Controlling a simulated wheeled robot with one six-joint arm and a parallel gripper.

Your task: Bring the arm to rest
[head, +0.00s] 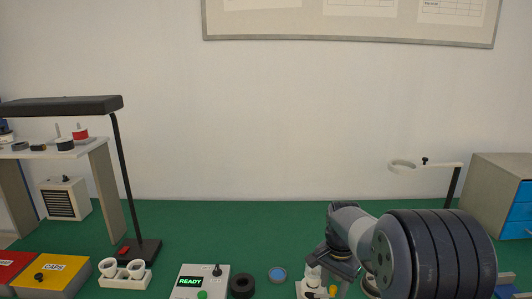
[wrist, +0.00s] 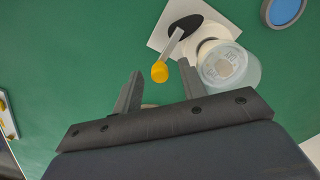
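My gripper (wrist: 160,68) is open in the wrist view, its two dark fingers apart with nothing seen held between them. Just past the fingertips is a lever with a yellow knob (wrist: 159,72) on a white base plate (wrist: 163,36). A clear, round bulb-like piece (wrist: 228,66) sits in a white ring beside the right finger, apparently not gripped. In the head view my arm reaches in from the lower right, with my gripper (head: 325,262) low over the green bench by the white fixture (head: 313,283). The arm hides part of that area.
On the green bench (head: 190,225) stand a control box reading READY (head: 190,281), a black ring (head: 242,286), a blue disc (head: 278,274), a white two-cup holder (head: 124,274) and a black lamp (head: 118,160). A ring stand (head: 440,165) and drawer cabinet (head: 495,170) are right. The bench's back middle is clear.

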